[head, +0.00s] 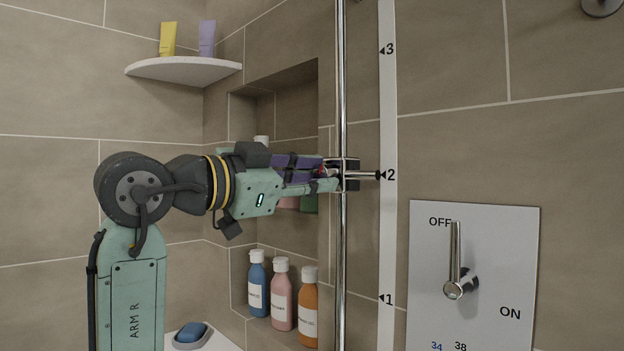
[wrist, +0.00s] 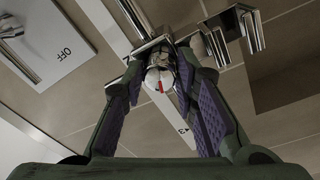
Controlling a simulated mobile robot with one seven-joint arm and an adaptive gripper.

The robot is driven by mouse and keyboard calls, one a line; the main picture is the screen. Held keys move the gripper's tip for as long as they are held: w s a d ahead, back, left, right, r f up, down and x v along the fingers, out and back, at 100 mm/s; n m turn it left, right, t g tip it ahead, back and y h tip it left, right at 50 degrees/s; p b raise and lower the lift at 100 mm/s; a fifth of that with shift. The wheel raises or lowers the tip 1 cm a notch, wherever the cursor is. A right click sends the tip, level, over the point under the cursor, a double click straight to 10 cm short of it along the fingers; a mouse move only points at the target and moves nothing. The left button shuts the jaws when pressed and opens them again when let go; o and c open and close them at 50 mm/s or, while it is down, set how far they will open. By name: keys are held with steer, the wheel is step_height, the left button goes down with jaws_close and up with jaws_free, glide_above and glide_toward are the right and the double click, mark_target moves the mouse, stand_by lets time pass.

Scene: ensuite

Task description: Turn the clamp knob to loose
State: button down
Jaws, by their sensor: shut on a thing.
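The clamp (head: 350,186) is a dark and chrome block on the vertical chrome rail (head: 342,260), beside the mark 2 of the scale strip. My gripper (head: 329,176) reaches it from the left, its fingers almost level. In the wrist view my gripper (wrist: 161,66) has both fingertips closed on the pale, rounded clamp knob (wrist: 153,76). A red mark shows on the knob's near face. The fingers hide the knob's sides, and in the head view they hide most of it. Any loose or tight label is not visible.
A white scale strip (head: 387,120) runs beside the rail. At the right is a shower control panel (head: 500,250) with a lever pointing up near OFF. Bottles (head: 282,300) stand in the wall niche behind my arm. A corner shelf (head: 185,70) holds two tubes.

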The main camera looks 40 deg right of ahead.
steer(key=n+t+b, duration=0.1)
steer(key=n, duration=1.2)
steer(key=shift+s+b, duration=0.2)
steer(key=shift+b, duration=0.1)
steer(key=shift+n, duration=0.3)
steer(key=c, duration=1.3)
jaws_free()
steer(key=a, duration=0.8)
steer(key=s+a+f, duration=0.1)
steer(key=a, duration=0.3)
